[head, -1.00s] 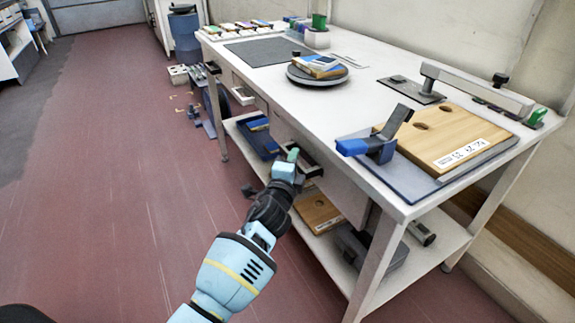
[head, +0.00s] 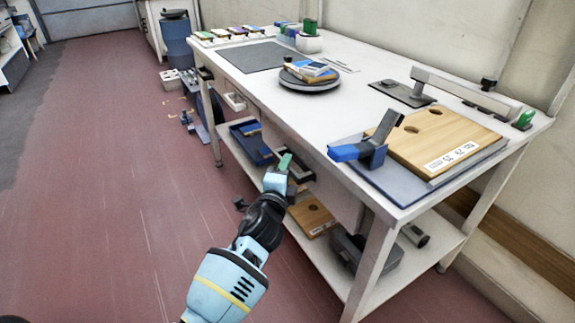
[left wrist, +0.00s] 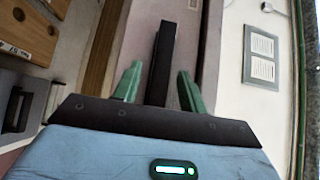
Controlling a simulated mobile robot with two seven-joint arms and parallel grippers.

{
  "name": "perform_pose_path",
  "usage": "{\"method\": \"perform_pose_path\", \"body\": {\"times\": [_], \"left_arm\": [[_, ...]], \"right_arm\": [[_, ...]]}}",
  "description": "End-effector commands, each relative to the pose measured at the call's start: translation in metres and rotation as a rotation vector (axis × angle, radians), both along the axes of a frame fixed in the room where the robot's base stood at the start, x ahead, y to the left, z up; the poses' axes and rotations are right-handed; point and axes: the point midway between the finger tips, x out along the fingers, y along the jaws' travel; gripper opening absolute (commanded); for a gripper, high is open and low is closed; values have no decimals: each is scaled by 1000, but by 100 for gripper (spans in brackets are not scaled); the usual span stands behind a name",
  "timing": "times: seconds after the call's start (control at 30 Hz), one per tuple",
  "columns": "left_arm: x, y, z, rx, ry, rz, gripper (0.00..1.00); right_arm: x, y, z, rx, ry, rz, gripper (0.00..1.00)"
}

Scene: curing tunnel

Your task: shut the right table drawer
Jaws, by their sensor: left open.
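The right table drawer (head: 303,176) is under the front edge of the worktable (head: 305,112). It stands out from the table front, and its dark inside shows. My left gripper (head: 284,163), with green fingertips, is at the drawer's front and hides part of it. In the left wrist view the two green fingers (left wrist: 158,88) are apart, with a dark upright bar (left wrist: 163,65) showing between them. I cannot tell whether they touch it. My right gripper is in neither view.
A second drawer (head: 234,101) farther left also stands out a little. The lower shelf holds a blue tray (head: 248,147), a wooden board (head: 312,214) and a grey case (head: 352,252). The red floor (head: 110,180) to the left is mostly clear.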

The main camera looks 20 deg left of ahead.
Motion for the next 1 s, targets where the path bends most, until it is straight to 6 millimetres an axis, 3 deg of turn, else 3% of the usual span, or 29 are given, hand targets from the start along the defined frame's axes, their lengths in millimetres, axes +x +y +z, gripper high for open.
{"method": "perform_pose_path", "body": {"times": [0.2, 0.4, 1.0], "left_arm": [[-34, -3, 2, 0, 0, -1, 42], [-53, -5, 2, 0, -2, -2, 42], [-57, -6, 1, 0, -1, -2, 42]], "right_arm": [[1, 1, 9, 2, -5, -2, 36], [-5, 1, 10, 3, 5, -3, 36], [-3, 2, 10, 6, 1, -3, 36]]}}
